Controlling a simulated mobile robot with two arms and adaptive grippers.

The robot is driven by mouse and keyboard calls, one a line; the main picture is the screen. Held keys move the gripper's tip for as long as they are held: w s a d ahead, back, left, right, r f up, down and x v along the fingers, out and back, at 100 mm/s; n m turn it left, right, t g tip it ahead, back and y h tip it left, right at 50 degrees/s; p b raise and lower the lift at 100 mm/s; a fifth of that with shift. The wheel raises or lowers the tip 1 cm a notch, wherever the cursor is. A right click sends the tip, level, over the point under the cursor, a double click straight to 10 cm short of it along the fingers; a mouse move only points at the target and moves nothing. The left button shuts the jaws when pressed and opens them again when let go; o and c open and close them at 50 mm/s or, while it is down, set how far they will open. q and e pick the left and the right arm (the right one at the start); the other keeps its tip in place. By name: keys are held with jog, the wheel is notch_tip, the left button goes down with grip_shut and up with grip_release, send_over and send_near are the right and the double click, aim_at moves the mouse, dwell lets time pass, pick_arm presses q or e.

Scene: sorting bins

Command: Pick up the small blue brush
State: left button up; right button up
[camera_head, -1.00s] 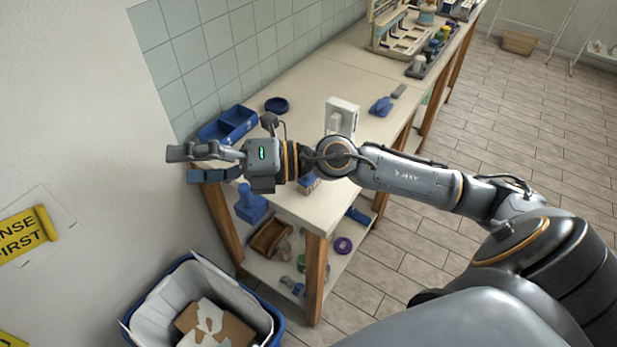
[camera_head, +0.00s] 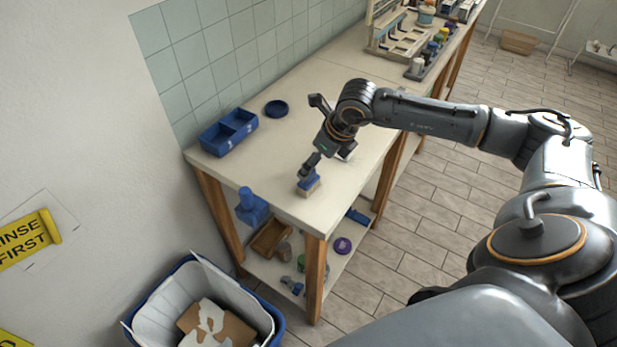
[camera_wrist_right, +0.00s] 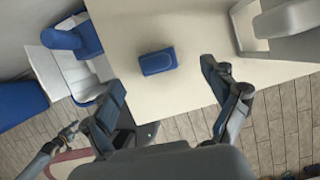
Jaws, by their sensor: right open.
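The small blue brush (camera_head: 308,184) is a blue block with a pale tan underside, standing on the near part of the table top. It also shows in the right wrist view as a blue block (camera_wrist_right: 158,62) resting on the pale surface. My right gripper (camera_head: 314,134) is open and empty above the table, with one finger close above the brush in the head view. In the right wrist view, the brush lies ahead of the gap between the spread fingers (camera_wrist_right: 162,78), apart from both.
A blue two-compartment tray (camera_head: 229,133) and a round blue dish (camera_head: 277,108) stand by the tiled wall. A blue item (camera_head: 252,207) is at the table's near end. A lined bin (camera_head: 275,325) stands on the floor below. A rack (camera_head: 390,40) stands at the far end.

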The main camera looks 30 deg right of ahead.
aim_at(312, 173)
jog(key=shift+x, duration=0.85)
jog(key=p+x, duration=0.2)
jog(key=x, duration=0.1)
jog(key=p+x, duration=0.1)
jog(key=shift+s+a+f, duration=0.2)
jog(key=shift+a+f, duration=0.1)
jog(key=shift+f, duration=0.15)
jog(key=shift+w+f, duration=0.1)
jog(key=shift+f, duration=0.2)
jog(key=c, duration=1.6)
